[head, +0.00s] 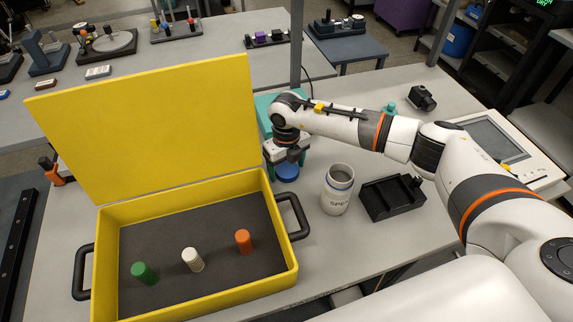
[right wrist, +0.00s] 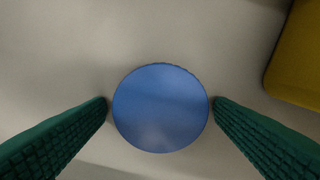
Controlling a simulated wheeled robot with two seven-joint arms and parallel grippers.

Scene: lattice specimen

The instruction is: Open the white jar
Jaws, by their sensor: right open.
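The white jar (head: 337,192) stands upright on the table, right of the yellow case. Its top shows a grey round opening with no lid on it, and its front carries dark lettering. A blue round lid (head: 288,173) is left of the jar, apart from it, beneath my right gripper (head: 287,156). In the right wrist view the blue lid (right wrist: 160,108) lies between the two green fingers (right wrist: 160,103), which stand open on either side, close to its rim. Whether they touch it I cannot tell. My left gripper is not in view.
An open yellow case (head: 190,290) holds green, white and orange cylinders; its black handle (head: 293,216) is close to the lid. A black tray (head: 391,199) stands right of the jar. A grey post (head: 297,40) rises behind my right arm.

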